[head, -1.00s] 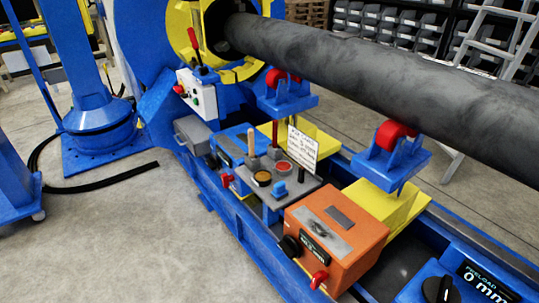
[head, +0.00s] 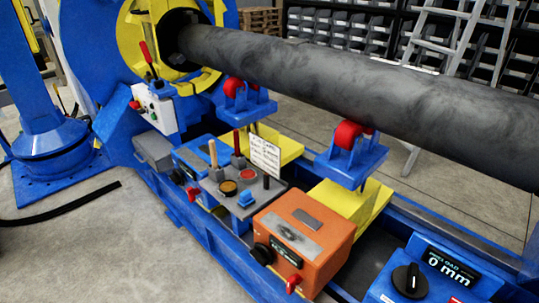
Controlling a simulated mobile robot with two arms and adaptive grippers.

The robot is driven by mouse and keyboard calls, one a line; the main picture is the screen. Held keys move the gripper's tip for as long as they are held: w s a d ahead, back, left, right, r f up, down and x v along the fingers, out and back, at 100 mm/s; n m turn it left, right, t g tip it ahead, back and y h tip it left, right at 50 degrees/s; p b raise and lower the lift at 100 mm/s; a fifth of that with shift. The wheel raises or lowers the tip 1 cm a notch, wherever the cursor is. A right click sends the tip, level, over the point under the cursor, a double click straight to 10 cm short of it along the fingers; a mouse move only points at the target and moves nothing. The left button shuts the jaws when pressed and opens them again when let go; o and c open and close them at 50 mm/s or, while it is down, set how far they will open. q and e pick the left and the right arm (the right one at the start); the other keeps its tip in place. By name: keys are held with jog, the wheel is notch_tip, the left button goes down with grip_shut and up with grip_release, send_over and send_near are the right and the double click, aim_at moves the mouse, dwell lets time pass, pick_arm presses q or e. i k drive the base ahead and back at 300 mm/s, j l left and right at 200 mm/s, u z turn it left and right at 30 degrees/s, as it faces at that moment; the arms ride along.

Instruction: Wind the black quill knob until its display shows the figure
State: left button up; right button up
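Black knobs show on several boxes, and I cannot read which one is the quill's. One black knob (head: 262,254) is on the left of the orange box (head: 325,238), beside a small dark display (head: 287,258) too small to read. A larger black knob (head: 410,281) with a pale pointer mark sits on the blue box at the lower right. The display (head: 451,268) beside it reads "PRELOAD" and "0 mm". Another black knob (head: 178,177) is on the small blue box further left. Neither of my grippers is in view.
A grey control panel (head: 216,187) carries levers, buttons and a handwritten card (head: 265,155). A long dark pipe (head: 330,80) lies above on red rollers (head: 347,134). A red lever (head: 293,284) sticks out of the orange box. Open floor (head: 90,240) lies at the left.

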aim_at(409, 282)
jog(key=z, duration=1.45)
jog(key=l+u, duration=0.1)
jog(key=l, duration=0.35)
jog(key=k+l+u, duration=0.15)
jog(key=l, duration=0.25)
jog(key=k+l+u, duration=0.1)
jog(key=l, duration=0.3)
jog(key=k+l+u, duration=0.1)
jog(key=l, duration=0.3)
